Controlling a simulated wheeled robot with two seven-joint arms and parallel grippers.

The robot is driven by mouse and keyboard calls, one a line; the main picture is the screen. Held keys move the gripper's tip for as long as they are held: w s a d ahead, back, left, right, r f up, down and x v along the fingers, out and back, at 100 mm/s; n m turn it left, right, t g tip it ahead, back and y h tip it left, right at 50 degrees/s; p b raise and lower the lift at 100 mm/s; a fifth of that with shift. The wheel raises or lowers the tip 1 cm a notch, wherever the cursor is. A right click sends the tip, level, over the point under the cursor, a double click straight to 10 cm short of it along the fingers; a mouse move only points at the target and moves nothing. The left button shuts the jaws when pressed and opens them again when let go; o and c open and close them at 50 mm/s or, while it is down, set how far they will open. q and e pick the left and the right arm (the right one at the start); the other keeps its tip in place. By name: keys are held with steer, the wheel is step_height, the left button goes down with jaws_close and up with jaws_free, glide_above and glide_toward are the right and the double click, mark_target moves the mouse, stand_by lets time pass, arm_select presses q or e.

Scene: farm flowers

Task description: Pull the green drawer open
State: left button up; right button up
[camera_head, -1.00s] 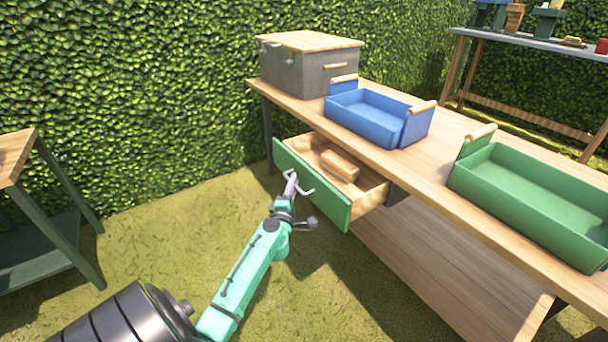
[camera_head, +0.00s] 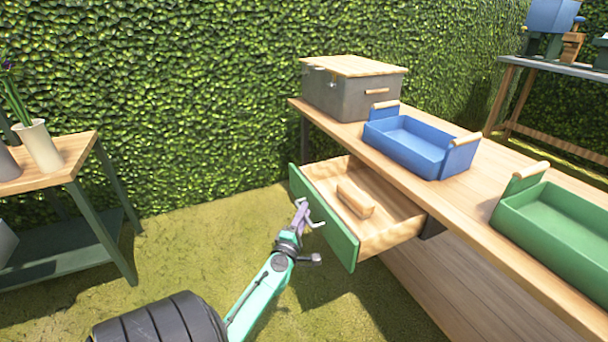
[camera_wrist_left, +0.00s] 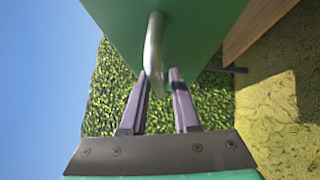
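The green drawer front (camera_head: 338,243) stands pulled out from under the wooden table, and the pale wooden inside of the drawer shows. A curved metal handle (camera_wrist_left: 153,48) sticks out of the green front. My left gripper (camera_head: 302,206) is at this handle. In the left wrist view, the two purple fingers (camera_wrist_left: 160,76) stand apart, with a gap between them. The handle's end reaches in between the fingertips, close to the left finger. I cannot tell whether it touches. My right gripper is not in view.
A wooden block (camera_head: 355,202) lies in the drawer. On the table (camera_head: 475,190) stand a grey box (camera_head: 350,98), a blue tray (camera_head: 410,150) and a green tray (camera_head: 560,230). A small stand with a white vase (camera_head: 40,146) is at left. Grass around my arm is clear.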

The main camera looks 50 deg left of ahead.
arm_select(q)
steer(key=shift+o, duration=0.2)
steer(key=shift+s, duration=0.2)
steer(key=b+v, duration=0.3)
steer(key=v, duration=1.1)
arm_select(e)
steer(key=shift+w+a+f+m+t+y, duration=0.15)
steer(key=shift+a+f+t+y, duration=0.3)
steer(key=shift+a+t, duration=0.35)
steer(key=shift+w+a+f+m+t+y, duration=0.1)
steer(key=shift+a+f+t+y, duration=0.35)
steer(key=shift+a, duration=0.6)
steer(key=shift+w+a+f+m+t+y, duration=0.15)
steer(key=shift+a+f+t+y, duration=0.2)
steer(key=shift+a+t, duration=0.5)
arm_select(q)
steer(key=shift+f, duration=0.1)
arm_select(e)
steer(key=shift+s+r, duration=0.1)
